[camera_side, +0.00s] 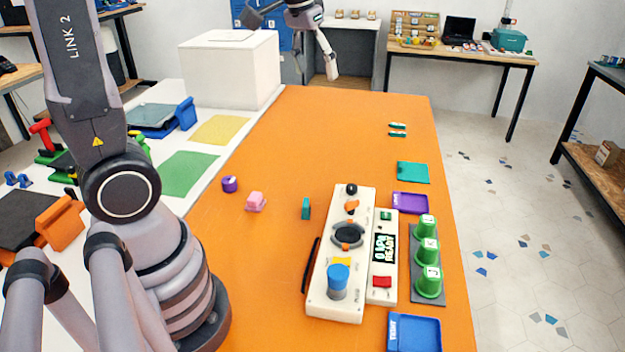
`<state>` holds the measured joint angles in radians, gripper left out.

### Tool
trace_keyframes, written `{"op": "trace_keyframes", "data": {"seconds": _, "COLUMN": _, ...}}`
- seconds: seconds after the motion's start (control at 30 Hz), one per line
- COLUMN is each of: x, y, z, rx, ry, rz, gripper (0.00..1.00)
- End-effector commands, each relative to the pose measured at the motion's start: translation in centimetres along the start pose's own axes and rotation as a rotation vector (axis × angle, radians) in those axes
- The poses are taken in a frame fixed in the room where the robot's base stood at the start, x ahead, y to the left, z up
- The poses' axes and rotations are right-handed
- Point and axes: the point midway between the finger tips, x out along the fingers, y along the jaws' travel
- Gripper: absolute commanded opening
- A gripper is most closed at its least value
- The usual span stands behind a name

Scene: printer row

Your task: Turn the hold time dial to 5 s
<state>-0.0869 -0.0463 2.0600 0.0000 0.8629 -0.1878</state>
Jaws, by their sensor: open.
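A long white control panel (319,298) lies on the orange table. It carries a black round dial (348,235), a blue round knob (338,277), a yellow part (342,261), an orange lever (351,206) and a black ball knob (351,189). The labels are too small to read, so I cannot tell which control is the hold time dial or its setting.
A dark rack with green cups (428,252) and a red button (382,281) are right of the panel. A blue tray (414,333) lies in front, a purple tray (410,202) behind. A black rod (311,265), pink block (256,201) and teal block (306,208) lie left. The far table is mostly clear.

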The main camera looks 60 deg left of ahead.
Motion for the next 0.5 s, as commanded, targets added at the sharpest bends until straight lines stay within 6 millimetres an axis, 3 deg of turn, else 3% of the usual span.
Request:
{"op": "trace_keyframes", "data": {"seconds": 0.1, "x": 5.2, "y": -0.3, "z": -4.4, "rx": -0.082, "ry": -0.075, "rz": -0.023, "gripper": 0.6}}
{"op": "trace_keyframes", "data": {"seconds": 0.2, "x": 10.1, "y": -0.8, "z": -7.3, "rx": -0.149, "ry": -0.128, "rz": -0.041, "gripper": 0.6}}
{"op": "trace_keyframes", "data": {"seconds": 0.4, "x": 19.3, "y": -2.1, "z": -10.3, "rx": -0.26, "ry": -0.213, "rz": -0.074, "gripper": 0.6}}
{"op": "trace_keyframes", "data": {"seconds": 0.5, "x": 22.2, "y": -2.6, "z": -10.8, "rx": -0.293, "ry": -0.236, "rz": -0.084, "gripper": 0.6}}
